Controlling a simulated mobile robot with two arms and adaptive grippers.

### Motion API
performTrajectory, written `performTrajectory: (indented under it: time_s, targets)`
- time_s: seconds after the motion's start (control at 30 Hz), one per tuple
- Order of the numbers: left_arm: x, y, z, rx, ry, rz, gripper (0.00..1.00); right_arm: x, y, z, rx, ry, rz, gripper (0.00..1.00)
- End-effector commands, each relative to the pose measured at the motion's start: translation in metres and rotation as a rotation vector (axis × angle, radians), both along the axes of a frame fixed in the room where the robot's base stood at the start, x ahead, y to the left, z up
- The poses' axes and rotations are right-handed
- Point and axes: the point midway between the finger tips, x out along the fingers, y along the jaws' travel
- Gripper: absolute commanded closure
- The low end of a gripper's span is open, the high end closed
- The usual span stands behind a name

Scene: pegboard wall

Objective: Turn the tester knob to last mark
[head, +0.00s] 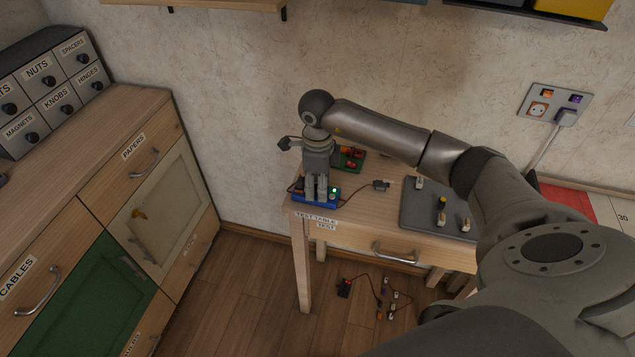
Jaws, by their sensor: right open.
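A small blue device (328,204), which looks like the tester, sits at the left front corner of the test table (370,218). It has a green part with a small lit green spot near its right end. My right gripper (316,196) points down over the device, its fingers open with a narrow gap. The fingers cover the device's middle; I cannot make out the knob or its marks, nor tell whether the fingers touch it. My left gripper is not in view.
A green board with red parts (350,158) lies behind the device. A dark mat (418,212) with small pieces lies to the right. A thin cable runs to a small dark plug (381,186). A wooden cabinet (120,110) stands left. Wired parts (384,291) lie on the floor.

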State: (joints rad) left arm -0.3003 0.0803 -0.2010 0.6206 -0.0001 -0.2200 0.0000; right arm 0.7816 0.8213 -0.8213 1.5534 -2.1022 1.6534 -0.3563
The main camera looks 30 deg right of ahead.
Motion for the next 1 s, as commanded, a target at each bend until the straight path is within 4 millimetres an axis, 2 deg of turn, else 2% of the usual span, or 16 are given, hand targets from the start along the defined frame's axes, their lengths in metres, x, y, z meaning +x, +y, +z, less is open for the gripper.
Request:
performTrajectory:
  time_s: [0.07, 0.4, 0.63, 1.0]
  targets:
    - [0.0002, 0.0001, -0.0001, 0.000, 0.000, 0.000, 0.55, 0.0000, 0.0001, 0.0001, 0.000, 0.000, 0.000, 0.57]
    - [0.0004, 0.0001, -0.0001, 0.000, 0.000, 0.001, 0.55, 0.0000, 0.0004, 0.0004, 0.001, 0.000, 0.000, 1.00]
    - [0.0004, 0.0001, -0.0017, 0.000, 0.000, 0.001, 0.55, 0.0003, 0.0004, 0.0002, 0.001, -0.001, -0.043, 1.00]
    - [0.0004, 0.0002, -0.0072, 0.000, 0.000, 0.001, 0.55, 0.0005, 0.0005, 0.0002, 0.000, 0.000, -0.352, 1.00]
